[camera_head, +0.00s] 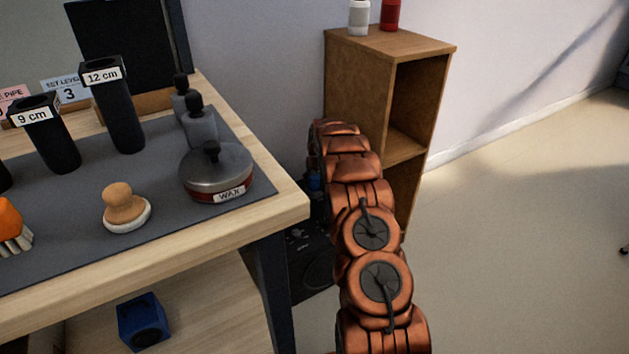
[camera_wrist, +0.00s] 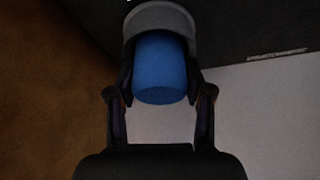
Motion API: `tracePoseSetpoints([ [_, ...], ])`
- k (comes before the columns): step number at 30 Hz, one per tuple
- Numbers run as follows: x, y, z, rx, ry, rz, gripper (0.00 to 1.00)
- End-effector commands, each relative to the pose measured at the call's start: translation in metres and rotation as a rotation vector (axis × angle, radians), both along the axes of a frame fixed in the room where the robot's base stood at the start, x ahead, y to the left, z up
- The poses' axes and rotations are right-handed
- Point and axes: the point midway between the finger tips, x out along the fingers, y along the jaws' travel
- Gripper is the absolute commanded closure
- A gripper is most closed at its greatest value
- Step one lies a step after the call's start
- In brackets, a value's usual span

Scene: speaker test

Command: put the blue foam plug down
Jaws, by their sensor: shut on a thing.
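The blue foam plug (camera_wrist: 160,68) is in the middle of the wrist view, a rounded cylinder between the two dark fingers of my gripper (camera_wrist: 160,92). The fingers are shut on its sides. A grey curved piece (camera_wrist: 160,17) borders the plug's far end; I cannot tell whether they touch. In the head view my copper arm reaches down between the workbench and the wooden shelf, and my gripper is hidden there.
The workbench (camera_head: 290,205) carries black tubes (camera_head: 122,120), a wax tin (camera_head: 215,175) and a round-knobbed brush (camera_head: 125,207). A blue box (camera_head: 143,322) sits on its lower shelf. A black speaker-like object (camera_head: 312,262) stands behind my arm.

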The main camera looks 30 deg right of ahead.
Motion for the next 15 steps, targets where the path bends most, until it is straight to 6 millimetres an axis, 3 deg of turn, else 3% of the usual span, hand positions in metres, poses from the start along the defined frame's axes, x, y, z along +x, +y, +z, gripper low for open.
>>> tracePoseSetpoints([
  [15, -0.001, 0.001, -0.014, 0.002, 0.004, 0.001, 0.64],
])
